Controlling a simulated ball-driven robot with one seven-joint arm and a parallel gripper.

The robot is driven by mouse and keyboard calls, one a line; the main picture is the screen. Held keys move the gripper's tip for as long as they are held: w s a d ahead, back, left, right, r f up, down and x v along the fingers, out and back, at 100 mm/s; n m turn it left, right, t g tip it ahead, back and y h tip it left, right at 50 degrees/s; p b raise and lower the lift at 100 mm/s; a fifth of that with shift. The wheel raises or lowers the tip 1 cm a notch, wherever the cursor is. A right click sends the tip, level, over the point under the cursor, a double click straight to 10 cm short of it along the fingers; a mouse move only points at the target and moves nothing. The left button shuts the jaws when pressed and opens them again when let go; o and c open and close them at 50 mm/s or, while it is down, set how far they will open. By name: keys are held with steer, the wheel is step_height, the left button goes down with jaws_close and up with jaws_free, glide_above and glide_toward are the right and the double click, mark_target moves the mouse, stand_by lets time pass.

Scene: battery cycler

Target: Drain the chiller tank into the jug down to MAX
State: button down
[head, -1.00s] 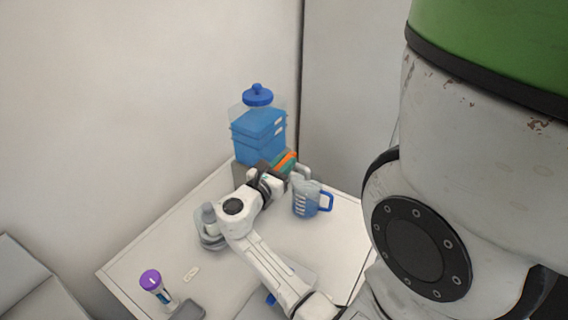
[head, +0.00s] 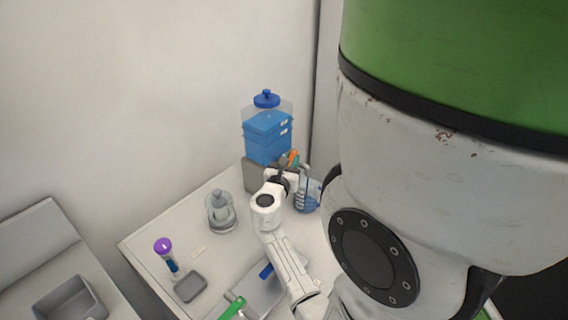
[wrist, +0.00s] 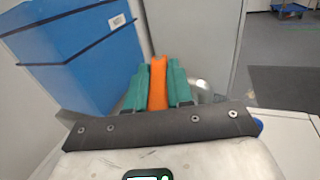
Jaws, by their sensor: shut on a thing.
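The chiller tank (head: 267,138) is clear, with blue liquid, a blue lid and dark bands, and stands at the table's back corner. In the wrist view the tank (wrist: 85,60) fills the left, with a small white label too blurred to read. My gripper (wrist: 157,85) has green fingers shut on an orange handle (wrist: 158,82) in front of the tank. In the head view the orange handle (head: 293,157) shows at the tank's lower right. The jug (head: 308,196), holding blue liquid, stands below it, partly hidden by my arm. Its liquid level is hard to read.
A glass vessel (head: 221,213) stands left of my arm. A purple-capped tube (head: 164,246), a small grey tray (head: 190,287) and a green object (head: 232,308) lie towards the front. A grey bin (head: 70,304) sits on the left bench. The back left of the table is clear.

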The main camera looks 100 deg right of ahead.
steer(key=shift+s+a+n+t+h, duration=0.15)
steer(key=shift+n+t+h, duration=0.25)
steer(key=shift+n+t, duration=0.6)
steer(key=c, duration=1)
jaws_free()
steer(key=shift+s, duration=0.1)
steer(key=b+v, duration=0.1)
steer(key=v, duration=0.9)
steer(key=shift+a, duration=0.4)
